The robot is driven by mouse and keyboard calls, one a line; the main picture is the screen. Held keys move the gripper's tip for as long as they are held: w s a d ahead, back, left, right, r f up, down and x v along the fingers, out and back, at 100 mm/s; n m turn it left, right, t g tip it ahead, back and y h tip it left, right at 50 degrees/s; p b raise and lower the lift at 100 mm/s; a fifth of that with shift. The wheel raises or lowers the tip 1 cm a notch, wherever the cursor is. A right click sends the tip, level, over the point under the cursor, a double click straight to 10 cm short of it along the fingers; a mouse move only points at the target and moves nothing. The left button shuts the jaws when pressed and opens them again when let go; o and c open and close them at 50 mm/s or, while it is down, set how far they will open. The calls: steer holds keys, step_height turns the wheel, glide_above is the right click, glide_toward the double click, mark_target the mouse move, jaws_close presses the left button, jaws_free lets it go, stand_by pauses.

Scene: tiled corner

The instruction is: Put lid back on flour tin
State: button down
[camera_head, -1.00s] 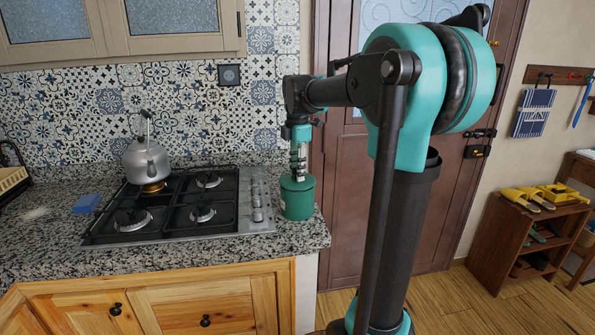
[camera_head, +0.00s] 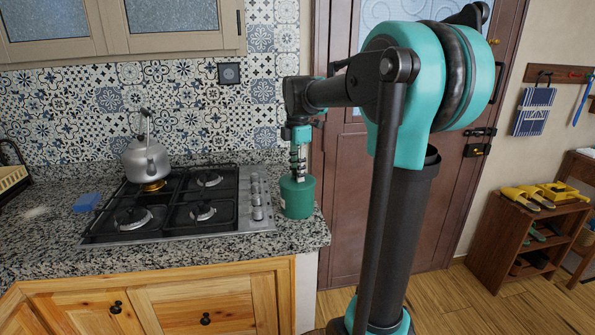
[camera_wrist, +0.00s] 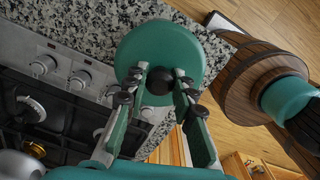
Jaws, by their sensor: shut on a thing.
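The green flour tin (camera_head: 297,207) stands upright on the granite counter, right of the stove and near the counter's right end. Its green lid (camera_head: 288,182) is on top of the tin, with no clear gap showing between them. My gripper (camera_head: 298,172) points straight down over the lid. In the wrist view, the lid (camera_wrist: 160,48) is a round green disc with a black knob (camera_wrist: 159,81). My gripper (camera_wrist: 160,80) has its fingers on both sides of this knob and is shut on it. The lid hides the tin's inside and rim.
A gas stove (camera_head: 240,218) lies close left of the tin, with a grey kettle (camera_head: 146,162) on its back left burner. A blue sponge (camera_head: 87,202) lies left of the stove. The counter's edge (camera_head: 322,240) is close on the right, with a brown door (camera_head: 345,215) beyond.

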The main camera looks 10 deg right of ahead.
steer(key=c, duration=0.7)
jaws_free()
steer(key=shift+r, duration=0.1)
steer(key=shift+r, duration=3.45)
